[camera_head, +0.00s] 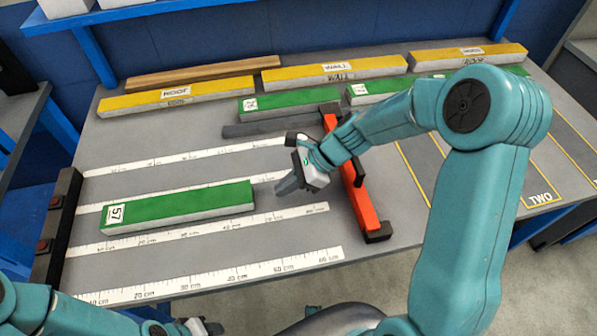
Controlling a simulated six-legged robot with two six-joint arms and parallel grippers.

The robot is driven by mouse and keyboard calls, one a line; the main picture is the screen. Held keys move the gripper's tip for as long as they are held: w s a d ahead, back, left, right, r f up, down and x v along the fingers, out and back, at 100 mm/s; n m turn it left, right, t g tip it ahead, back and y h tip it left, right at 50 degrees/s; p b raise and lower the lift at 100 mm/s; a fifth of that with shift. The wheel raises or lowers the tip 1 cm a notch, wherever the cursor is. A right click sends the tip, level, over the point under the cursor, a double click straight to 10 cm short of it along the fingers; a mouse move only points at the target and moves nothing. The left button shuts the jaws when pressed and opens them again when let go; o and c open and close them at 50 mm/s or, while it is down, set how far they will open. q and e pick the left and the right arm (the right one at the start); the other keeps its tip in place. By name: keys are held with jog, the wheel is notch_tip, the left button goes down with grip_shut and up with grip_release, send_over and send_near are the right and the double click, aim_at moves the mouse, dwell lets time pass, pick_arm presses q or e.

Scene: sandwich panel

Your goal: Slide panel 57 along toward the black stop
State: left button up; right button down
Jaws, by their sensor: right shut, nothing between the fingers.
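Panel 57 (178,209) is a long green-topped panel with a white "57" label at its left end. It lies flat on the grey table between the white ruler strips. The black stop (58,222) is a dark bar with red patches along the table's left edge, with a gap between it and the panel. My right gripper (284,188) is shut and empty, just right of the panel's right end, with a small gap visible. My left gripper (205,327) shows only partly at the bottom edge; its fingers cannot be made out.
An orange bar (360,205) with black ends stands right of my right gripper. Yellow panels (215,88), more green panels (290,101) and a wooden strip (200,73) lie at the back. Yellow-outlined bays (540,165) are at the right. The ruler strips (200,283) in front are clear.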

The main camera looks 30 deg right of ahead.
aim_at(215, 204)
jog(key=a, duration=0.2)
jog(key=w+a, duration=0.1)
jog(key=shift+w+a+f, duration=0.1)
jog(key=shift+a+f, duration=0.2)
jog(key=shift+a, duration=0.45)
jog(key=shift+w, duration=0.1)
jog(key=shift+a, duration=0.1)
jog(key=shift+w+a, duration=0.1)
jog(key=shift+a, duration=0.25)
jog(key=w+a, duration=0.1)
jog(key=a, duration=0.5)
jog(key=w+a, duration=0.1)
jog(key=a, duration=0.2)
jog(key=shift+w+p, duration=0.3)
jog(key=shift+p, duration=0.1)
jog(key=shift+d, duration=0.1)
